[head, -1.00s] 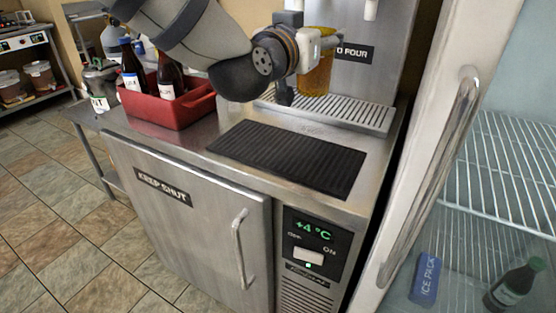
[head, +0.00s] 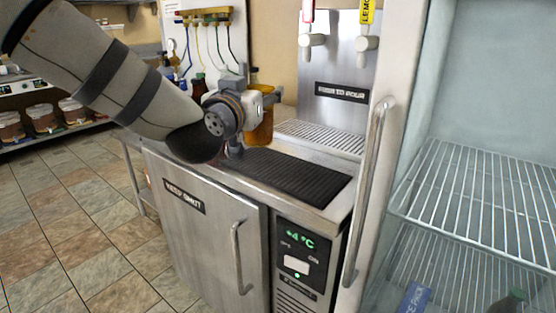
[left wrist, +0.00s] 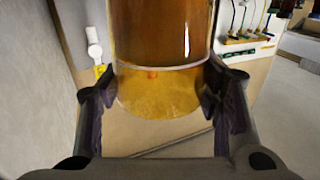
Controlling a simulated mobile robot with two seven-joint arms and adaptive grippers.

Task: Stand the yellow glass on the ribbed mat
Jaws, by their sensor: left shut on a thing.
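The yellow glass (head: 261,128) is amber and stands out beyond my left gripper (head: 262,98) in the head view. My left gripper is shut on the glass. In the left wrist view the glass (left wrist: 160,60) fills the space between the two dark fingers of the gripper (left wrist: 160,95), and both fingers touch its sides. The black ribbed mat (head: 290,176) lies on the steel counter in front of the dispenser. The glass is over or just behind the mat's far left part; its exact height above the counter cannot be told. My right gripper is not in view.
A drink dispenser with a slotted drip tray (head: 325,136) stands behind the mat. An open fridge door with a long handle (head: 368,190) rises close on the right. The mat's right part is clear. A red crate seen earlier is hidden by my arm.

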